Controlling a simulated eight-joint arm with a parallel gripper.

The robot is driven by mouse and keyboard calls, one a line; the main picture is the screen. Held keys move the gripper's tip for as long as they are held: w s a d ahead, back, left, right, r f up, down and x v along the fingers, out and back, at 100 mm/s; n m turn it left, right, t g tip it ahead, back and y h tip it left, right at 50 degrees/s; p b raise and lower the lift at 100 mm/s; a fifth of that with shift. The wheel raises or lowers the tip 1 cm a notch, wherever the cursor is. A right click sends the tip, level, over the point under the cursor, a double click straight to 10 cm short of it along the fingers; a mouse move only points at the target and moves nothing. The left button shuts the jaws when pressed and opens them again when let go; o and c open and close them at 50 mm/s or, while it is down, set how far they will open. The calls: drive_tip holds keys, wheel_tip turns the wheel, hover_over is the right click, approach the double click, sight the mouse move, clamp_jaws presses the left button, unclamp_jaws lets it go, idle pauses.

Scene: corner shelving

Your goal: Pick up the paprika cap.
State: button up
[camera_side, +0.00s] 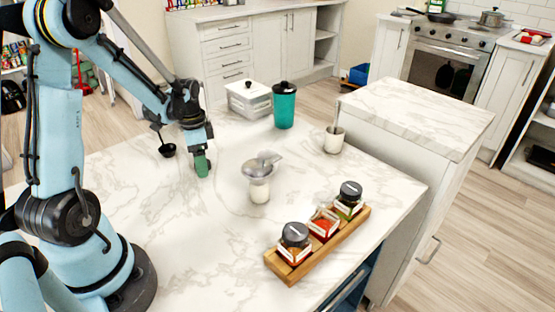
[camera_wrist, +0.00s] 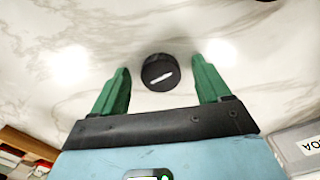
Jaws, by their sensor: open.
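The paprika cap (camera_wrist: 158,72) is a small round black lid with a white mark on top, lying on the marble counter. In the wrist view it sits between the green fingertips of my gripper (camera_wrist: 160,66), with a gap on both sides. My gripper is open and empty. In the side view my gripper (camera_side: 203,164) points down over the left part of the counter, and the cap is not visible there. The paprika jar (camera_side: 323,223), with red contents and no black lid, stands in the middle of the wooden rack (camera_side: 292,272).
Two black-lidded jars (camera_side: 295,242) (camera_side: 349,199) flank the paprika jar. A glass with a grey scoop-like top (camera_side: 260,190), a teal canister (camera_side: 284,108), a white box (camera_side: 248,101) and a white cup (camera_side: 334,140) stand on the counter. Bare marble surrounds the cap.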

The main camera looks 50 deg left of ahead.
drive_tip(key=shift+c, duration=0.3)
drive_tip(key=c, duration=1.1)
drive_tip(key=shift+o, duration=0.2)
drive_tip(key=shift+r, duration=0.1)
